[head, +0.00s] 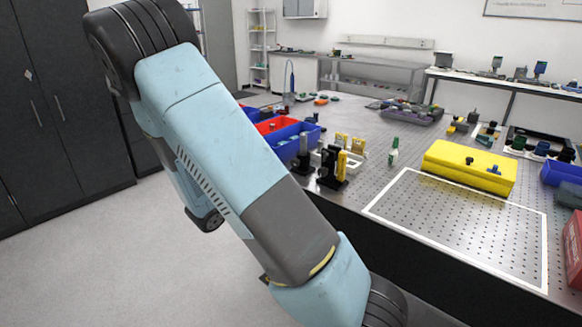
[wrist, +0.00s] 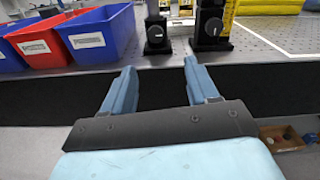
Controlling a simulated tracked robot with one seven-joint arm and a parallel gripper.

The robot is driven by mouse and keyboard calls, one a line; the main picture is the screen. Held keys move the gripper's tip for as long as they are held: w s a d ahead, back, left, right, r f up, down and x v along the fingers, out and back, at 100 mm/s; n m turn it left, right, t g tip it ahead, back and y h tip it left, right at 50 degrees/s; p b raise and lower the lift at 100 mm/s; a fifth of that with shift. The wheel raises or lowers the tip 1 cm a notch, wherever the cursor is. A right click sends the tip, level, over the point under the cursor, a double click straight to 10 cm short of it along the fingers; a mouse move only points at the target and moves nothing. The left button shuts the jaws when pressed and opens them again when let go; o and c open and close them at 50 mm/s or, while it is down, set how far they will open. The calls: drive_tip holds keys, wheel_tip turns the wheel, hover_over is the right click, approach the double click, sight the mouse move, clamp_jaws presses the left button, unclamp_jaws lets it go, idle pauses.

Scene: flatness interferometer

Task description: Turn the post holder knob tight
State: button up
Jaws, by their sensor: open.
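Two black post holders stand near the front edge of the perforated table, each with a round knob on its front. In the wrist view the left holder's knob (wrist: 155,34) is smaller in the picture, and the right holder's knob (wrist: 213,27) is larger. In the head view the left post holder (head: 303,158) and the right post holder (head: 331,172) stand side by side. My gripper (wrist: 160,72) is open and empty in the wrist view, pointing toward the table edge below both holders and apart from them. The head view does not show it.
Blue bin (wrist: 98,34) and red bin (wrist: 42,44) stand left of the holders. A yellow case (head: 468,166) and a white-outlined area (head: 470,225) lie to the right. A small green-and-white bottle (head: 393,153) stands between. The dark table front (wrist: 260,88) is close to my fingers.

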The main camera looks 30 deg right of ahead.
sight(293, 164)
drive_tip(key=shift+n+t, duration=0.3)
drive_tip(key=shift+t, duration=0.1)
drive_tip(key=x, duration=1.3)
drive_tip(key=shift+w+d+f, duration=0.25)
drive_tip(key=shift+w, duration=0.1)
drive_tip(key=shift+c, duration=0.2)
